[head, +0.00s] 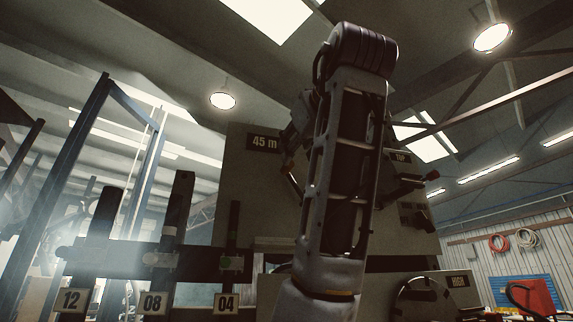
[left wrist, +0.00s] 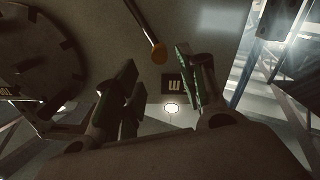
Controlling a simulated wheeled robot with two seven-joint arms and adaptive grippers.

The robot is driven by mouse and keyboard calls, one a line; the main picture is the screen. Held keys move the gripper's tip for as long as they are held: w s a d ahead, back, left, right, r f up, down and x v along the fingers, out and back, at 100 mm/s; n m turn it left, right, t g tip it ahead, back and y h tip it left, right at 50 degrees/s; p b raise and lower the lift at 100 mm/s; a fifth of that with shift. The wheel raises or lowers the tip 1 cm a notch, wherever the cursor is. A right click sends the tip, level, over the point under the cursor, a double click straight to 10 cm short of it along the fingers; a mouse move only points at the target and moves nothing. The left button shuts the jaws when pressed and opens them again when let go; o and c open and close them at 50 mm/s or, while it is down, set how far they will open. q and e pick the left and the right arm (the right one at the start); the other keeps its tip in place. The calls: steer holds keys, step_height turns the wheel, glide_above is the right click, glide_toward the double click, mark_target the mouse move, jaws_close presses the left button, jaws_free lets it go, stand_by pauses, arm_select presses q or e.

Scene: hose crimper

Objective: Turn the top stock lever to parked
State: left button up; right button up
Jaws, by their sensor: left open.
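In the left wrist view, a thin lever rod with an orange knob (left wrist: 158,53) comes in from the top. The knob lies just beyond and between the fingertips of my left gripper (left wrist: 157,70). The fingers are spread apart, with nothing held between them. In the head view my left arm rises in front of the machine panel, and its forearm partly hides the gripper (head: 292,150). A plate reading TOP (head: 401,157) is right of my arm, above a dark lever with a red tip (head: 432,176). I cannot tell which lever is the top stock lever.
Dark upright posts stand left, above plates 12 (head: 72,300), 08 (head: 153,302) and 04 (head: 226,302). A dark round disc (left wrist: 40,55) fills the left of the wrist view.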

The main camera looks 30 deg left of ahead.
mark_target(286, 167)
arm_select(q)
steer(key=p+x, duration=0.2)
steer(key=x, duration=0.6)
steer(key=shift+x, duration=0.75)
jaws_close()
